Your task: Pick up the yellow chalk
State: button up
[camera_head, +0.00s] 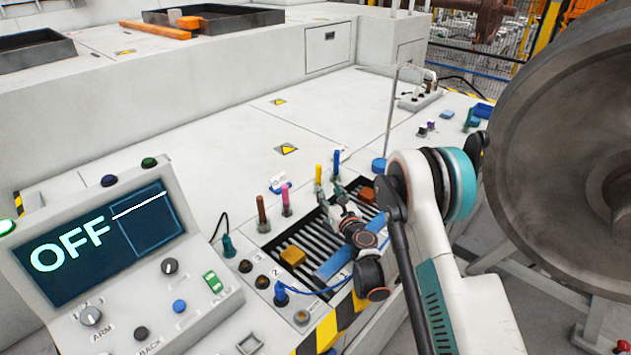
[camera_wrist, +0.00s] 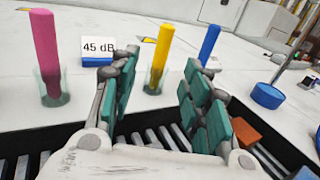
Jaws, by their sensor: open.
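The yellow chalk (camera_wrist: 161,48) stands upright in a small clear holder (camera_wrist: 154,80) in the wrist view. It also shows in the head view (camera_head: 318,174), on the white bench top beside the slatted grate. My gripper (camera_wrist: 157,82) is open and empty, with its teal-padded fingers to the left and right of the chalk in the picture. The chalk appears beyond the fingertips, and I see no contact. In the head view my gripper (camera_head: 338,192) is low over the grate, close to the chalk.
A pink stick (camera_wrist: 46,50) and a blue stick (camera_wrist: 209,44) stand either side of the chalk. A "45 dB" block (camera_wrist: 98,50) sits behind, between pink and yellow. A brown stick (camera_head: 261,210), yellow block (camera_head: 293,255) and OFF panel (camera_head: 90,245) lie left of my arm.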

aim_at(320, 174)
jog(key=b+x, duration=0.1)
jog(key=x, duration=0.4)
jog(key=shift+w+a+f, duration=0.1)
jog(key=shift+w+a, duration=0.1)
jog(key=shift+w, duration=0.15)
jog(key=shift+d+r+b+x, duration=0.15)
jog(key=shift+b+x, duration=0.65)
jog(key=shift+x, duration=0.65)
jog(key=shift+d+r+b+x, duration=0.1)
jog(key=shift+b+x, duration=0.65)
jog(key=shift+x, duration=0.75)
jog(key=c, duration=1)
